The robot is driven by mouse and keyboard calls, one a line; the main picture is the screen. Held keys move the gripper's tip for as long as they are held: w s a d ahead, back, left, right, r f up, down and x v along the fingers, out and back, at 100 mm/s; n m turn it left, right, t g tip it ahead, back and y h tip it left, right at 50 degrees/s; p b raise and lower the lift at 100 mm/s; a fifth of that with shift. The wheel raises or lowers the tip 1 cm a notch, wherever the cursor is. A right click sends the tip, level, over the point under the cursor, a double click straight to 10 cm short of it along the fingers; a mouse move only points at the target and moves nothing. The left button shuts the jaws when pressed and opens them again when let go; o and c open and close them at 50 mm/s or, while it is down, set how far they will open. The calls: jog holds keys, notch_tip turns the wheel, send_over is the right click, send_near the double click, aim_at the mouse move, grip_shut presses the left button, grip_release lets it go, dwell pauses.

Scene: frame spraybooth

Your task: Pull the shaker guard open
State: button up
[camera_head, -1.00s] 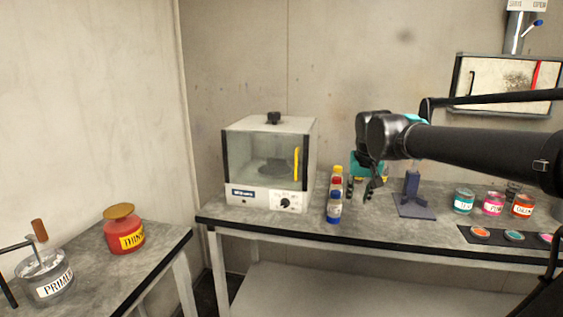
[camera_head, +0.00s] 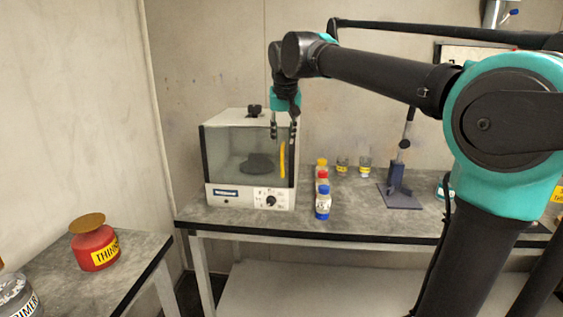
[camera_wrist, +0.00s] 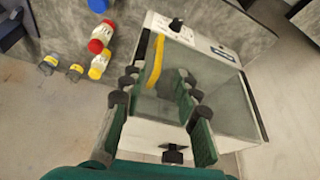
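The shaker (camera_head: 222,191) is a white box with a clear guard (camera_head: 222,150) on its front, and it sits on the bench. The guard looks closed. Its upright yellow handle (camera_head: 283,160) is near the guard's right edge. My gripper (camera_head: 283,134) is open and empty, pointing down over the upper right of the shaker, just above the handle in this view. In the wrist view the yellow handle (camera_wrist: 155,60) appears between my open fingers (camera_wrist: 157,76), but I cannot tell how far off it is. A dark round platform (camera_head: 257,163) shows through the guard.
Small bottles with yellow, red and blue caps (camera_head: 323,200) stand close to the shaker's right. Farther right are small jars (camera_head: 342,165) and a dark blue stand (camera_head: 398,193). A red thinner pot (camera_head: 97,252) is on the left bench (camera_head: 140,262).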

aim_at(283, 158)
jog(key=x, duration=1.1)
jog(key=shift+d+f, duration=0.1)
grip_shut()
jog(key=shift+s, duration=0.1)
